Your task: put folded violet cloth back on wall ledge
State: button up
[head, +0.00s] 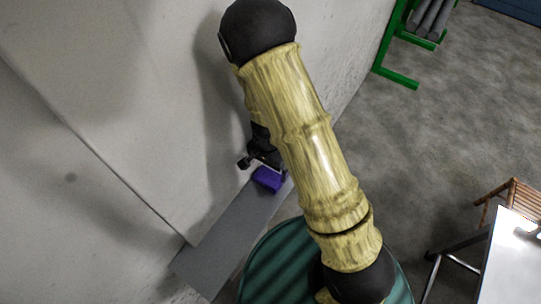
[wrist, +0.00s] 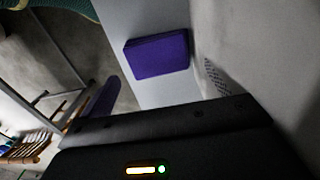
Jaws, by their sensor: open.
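The folded violet cloth (head: 269,179) lies on the grey wall ledge (head: 222,248), near its far end in the head view. In the wrist view the cloth (wrist: 157,55) is a flat rectangular block resting on the pale ledge (wrist: 125,20), beside the wall. My gripper (head: 258,164) is open, just above and behind the cloth in the head view, partly hidden by my arm. In the wrist view the dark gripper body fills the bottom, and a strip of ledge shows between it and the cloth. Nothing is seen between the fingers.
The pale wall (head: 110,100) runs close along the ledge. A green frame with grey rolls (head: 428,20) stands at the top right. A white table (head: 512,262) and a wooden stool (head: 512,195) are at the right. The grey floor between is open.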

aim_at(269, 176)
notch_tip(269, 176, up, 6)
jog(key=shift+f, duration=0.1)
dwell(0.6)
jog(key=s+d+r+n+t, duration=0.1)
jog(key=s+d+r+n, duration=0.2)
jog(key=d+r, duration=0.3)
jog(key=s+d+r+n+t, duration=0.1)
jog(key=s+d+r+n, duration=0.2)
jog(key=d+r, duration=0.3)
notch_tip(269, 176, up, 4)
jog(key=shift+d+f+n+t, duration=0.25)
jog(key=shift+d+n+t, duration=0.1)
jog(key=shift+n, duration=0.45)
jog(key=shift+f, duration=0.15)
